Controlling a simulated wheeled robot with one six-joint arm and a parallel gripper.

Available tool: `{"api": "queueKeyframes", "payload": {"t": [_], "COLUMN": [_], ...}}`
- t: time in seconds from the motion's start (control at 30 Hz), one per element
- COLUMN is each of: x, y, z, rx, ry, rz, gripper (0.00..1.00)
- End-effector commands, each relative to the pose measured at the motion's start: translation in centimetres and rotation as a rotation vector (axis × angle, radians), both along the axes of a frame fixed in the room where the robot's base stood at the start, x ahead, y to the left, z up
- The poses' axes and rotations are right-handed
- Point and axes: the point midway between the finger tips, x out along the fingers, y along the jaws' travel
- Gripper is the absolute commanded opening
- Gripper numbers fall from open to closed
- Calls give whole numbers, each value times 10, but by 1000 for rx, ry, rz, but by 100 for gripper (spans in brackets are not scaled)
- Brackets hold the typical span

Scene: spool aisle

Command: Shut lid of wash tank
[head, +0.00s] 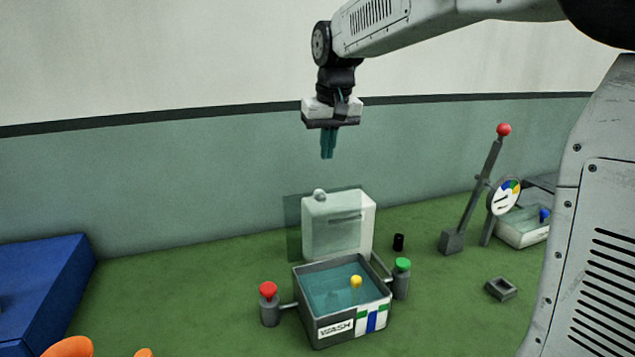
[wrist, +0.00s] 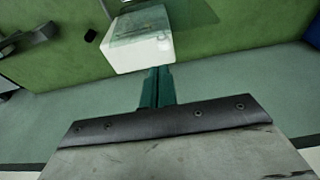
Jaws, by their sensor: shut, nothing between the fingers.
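The wash tank (head: 308,318) is an open grey box with a WASH label, on the green floor in the head view. Teal liquid and a yellow knob-like thing (head: 356,281) show in it. Its white lid (head: 350,240) stands upright at the tank's back edge, open, with a round knob (head: 319,194) at its top. The lid also shows in the wrist view (wrist: 140,55), near the fingertips. My gripper (head: 327,155) is shut and empty, pointing down above the lid, apart from it in the head view. Its teal fingers show in the wrist view (wrist: 157,75).
A red-topped post (head: 268,290) and a green-topped post (head: 403,266) flank the tank. A translucent panel (head: 293,228) stands by the lid. Right are a black cylinder (head: 398,242), red-knobbed lever (head: 480,190), dial (head: 504,196) and small tray (head: 501,289). A blue block (head: 40,285) is left.

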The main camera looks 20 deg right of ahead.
Motion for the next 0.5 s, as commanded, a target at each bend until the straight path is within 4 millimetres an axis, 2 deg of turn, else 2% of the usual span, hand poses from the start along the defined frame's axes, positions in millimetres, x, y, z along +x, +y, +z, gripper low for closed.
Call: {"api": "queueKeyframes", "payload": {"t": [0.03, 0.1, 0.2, 0.37, 0.5], "x": [20, 40, 58, 69, 73], "y": [1, 3, 4, 4, 4], "z": [-4, -6, -10, -17, -36], "rx": [0, 0, 1, 1, 1], "ry": [-3, -11, -17, -20, -18], "rz": [0, 0, -1, -1, -1], "gripper": [0, 0, 0, 0, 0]}}
